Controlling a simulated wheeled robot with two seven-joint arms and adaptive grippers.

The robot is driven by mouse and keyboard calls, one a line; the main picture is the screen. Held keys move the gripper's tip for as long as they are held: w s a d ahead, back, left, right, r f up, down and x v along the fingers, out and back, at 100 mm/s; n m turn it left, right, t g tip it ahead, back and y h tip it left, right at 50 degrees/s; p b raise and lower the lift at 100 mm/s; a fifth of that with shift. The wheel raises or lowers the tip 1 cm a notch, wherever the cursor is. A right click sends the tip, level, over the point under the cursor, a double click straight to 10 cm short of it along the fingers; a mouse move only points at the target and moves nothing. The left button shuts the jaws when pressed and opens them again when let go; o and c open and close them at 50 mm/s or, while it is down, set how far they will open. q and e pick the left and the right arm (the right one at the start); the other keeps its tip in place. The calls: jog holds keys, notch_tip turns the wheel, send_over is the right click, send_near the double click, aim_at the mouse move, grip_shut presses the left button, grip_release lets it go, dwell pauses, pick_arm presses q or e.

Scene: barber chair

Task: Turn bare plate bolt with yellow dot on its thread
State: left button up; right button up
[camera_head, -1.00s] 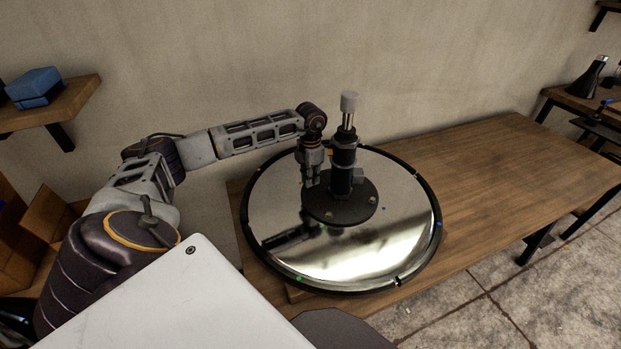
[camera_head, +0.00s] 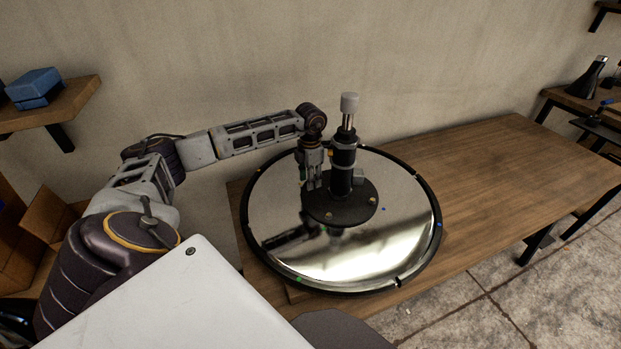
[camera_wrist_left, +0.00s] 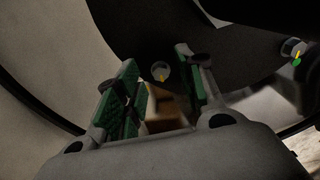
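The dark round plate (camera_head: 357,215) sits at the foot of the black column, on the glossy disc. Bolts show at its front (camera_head: 328,214) and right (camera_head: 372,200). My left gripper (camera_head: 313,187) points down over the plate's left side, close to the column. In the left wrist view its green-padded fingers (camera_wrist_left: 160,72) stand apart, with a small round bolt with a yellow mark (camera_wrist_left: 161,73) seen between their tips. I cannot tell whether they touch it. Another bolt with yellow and green marks (camera_wrist_left: 293,52) is at the right edge. My right gripper is not in view.
The black column (camera_head: 343,165) with a grey cap stands upright beside my gripper. The black-rimmed glossy disc (camera_head: 400,255) rests on a wooden table (camera_head: 500,185), clear to the right. The wall is close behind. A shelf with a blue box (camera_head: 34,88) is at left.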

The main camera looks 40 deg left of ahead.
pick_arm(q)
notch_tip(320, 180, up, 12)
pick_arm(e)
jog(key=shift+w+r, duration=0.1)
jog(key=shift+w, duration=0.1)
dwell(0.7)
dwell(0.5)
